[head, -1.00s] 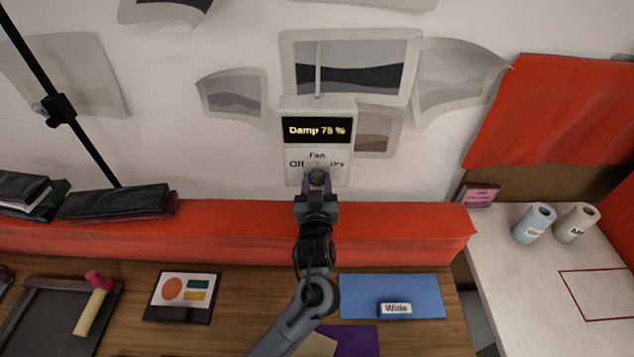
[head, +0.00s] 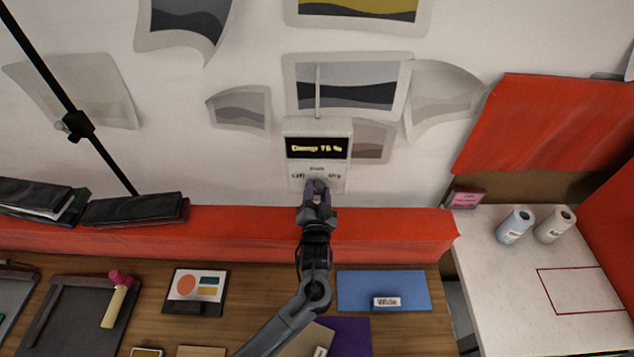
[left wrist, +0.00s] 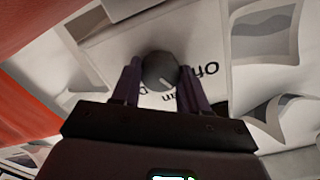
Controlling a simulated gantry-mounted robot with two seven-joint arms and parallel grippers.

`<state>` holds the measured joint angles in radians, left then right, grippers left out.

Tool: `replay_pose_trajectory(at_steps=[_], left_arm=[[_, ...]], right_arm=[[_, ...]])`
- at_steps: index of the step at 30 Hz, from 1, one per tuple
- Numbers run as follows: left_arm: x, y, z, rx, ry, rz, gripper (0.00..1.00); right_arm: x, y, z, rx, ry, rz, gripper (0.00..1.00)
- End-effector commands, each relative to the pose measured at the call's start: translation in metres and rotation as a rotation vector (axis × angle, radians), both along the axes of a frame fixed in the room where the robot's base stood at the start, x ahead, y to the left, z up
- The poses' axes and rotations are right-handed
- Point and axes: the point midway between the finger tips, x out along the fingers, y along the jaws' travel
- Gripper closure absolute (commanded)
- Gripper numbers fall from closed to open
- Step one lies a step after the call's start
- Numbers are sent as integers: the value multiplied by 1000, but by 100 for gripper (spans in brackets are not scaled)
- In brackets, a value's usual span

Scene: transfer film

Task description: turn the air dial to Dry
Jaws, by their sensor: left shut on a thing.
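The wall control box (head: 291,172) hangs on the white wall in the middle of the head view. My left gripper (head: 317,187) is at the lower part of the box and covers the dial there. In the left wrist view the round grey dial (left wrist: 160,70) sits between the fingers of my left gripper (left wrist: 158,75), which is shut on it. A pale mark shows on the dial near Fan; Dry is mostly hidden. My right gripper is not in view.
A red padded ledge (head: 400,228) runs below the box. The wooden desk below holds a mallet (head: 117,300), a picture card (head: 197,286) and a blue mat (head: 407,281). Two rolls (head: 515,226) stand on the white table at right. Prints hang around the box.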

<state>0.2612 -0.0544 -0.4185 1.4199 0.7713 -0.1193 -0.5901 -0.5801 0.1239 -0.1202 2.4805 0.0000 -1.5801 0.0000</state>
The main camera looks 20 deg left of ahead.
Motion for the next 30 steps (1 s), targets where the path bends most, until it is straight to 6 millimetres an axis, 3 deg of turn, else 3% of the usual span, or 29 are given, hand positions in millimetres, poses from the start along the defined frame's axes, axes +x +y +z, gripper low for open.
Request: replay_pose_trajectory(at_steps=[1,9,30], left_arm=[[0,0,7,44,15,-1,87],[0,-1,5,283,102,-2,87],[1,-1,2,909,329,-1,87]], right_arm=[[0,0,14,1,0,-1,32],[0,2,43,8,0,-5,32],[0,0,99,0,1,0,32]])
